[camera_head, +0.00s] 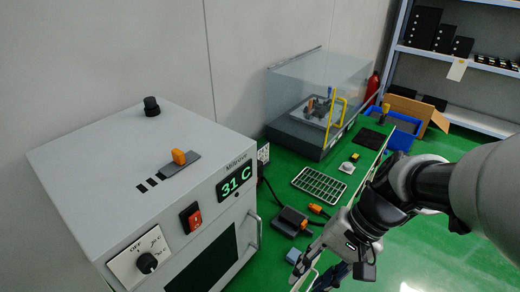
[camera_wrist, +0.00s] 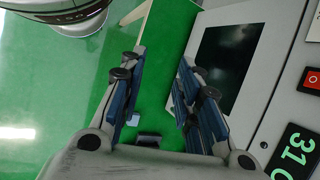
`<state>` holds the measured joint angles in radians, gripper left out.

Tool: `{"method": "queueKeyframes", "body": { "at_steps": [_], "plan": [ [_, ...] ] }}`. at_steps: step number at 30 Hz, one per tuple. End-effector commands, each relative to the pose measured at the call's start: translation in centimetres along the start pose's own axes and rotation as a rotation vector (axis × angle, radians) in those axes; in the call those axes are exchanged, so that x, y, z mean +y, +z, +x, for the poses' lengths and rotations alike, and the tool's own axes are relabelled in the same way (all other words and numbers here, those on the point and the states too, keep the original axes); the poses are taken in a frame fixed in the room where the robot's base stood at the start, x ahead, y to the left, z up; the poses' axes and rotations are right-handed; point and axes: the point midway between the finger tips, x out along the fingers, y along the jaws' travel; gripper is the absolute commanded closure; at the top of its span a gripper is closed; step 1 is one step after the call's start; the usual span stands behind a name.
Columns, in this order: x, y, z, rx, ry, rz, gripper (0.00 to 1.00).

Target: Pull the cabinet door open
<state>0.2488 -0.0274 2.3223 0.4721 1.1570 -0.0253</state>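The cabinet is a grey box (camera_head: 130,165) with a green "31 C" display, standing at the left of the head view. Its door (camera_head: 235,258) has a dark window and looks shut. A pale vertical bar handle (camera_head: 255,232) is on the door's right side. In the wrist view the door's dark window (camera_wrist: 228,62) lies right of my fingers. My gripper (camera_wrist: 161,60) is open, with blue finger pads apart and nothing seen between them. The handle cannot be made out there; the right finger covers part of the door edge. In the head view my gripper (camera_head: 328,276) is low, right of the handle and apart from it.
The green bench (camera_head: 355,180) holds a metal rack (camera_head: 319,185), a dark device with an orange part (camera_head: 290,221), and a clear-covered machine (camera_head: 310,110). A blue bin (camera_head: 400,130) and shelves (camera_head: 460,65) stand behind. Green floor is clear at the right.

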Motion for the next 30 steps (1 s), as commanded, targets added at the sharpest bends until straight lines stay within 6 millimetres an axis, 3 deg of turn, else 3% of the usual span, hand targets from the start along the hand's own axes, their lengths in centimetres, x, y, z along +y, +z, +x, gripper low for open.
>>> {"method": "queueKeyframes", "body": {
  "at_steps": [11,21,30],
  "plan": [
    [-1.6,-8.4,4.2,-0.433,-0.447,0.528,0.69],
    [1.7,-16.9,9.2,-0.662,-0.896,0.952,0.69],
    [3.9,-19.6,11.7,-0.709,-1.068,1.098,0.69]
  ]
}}
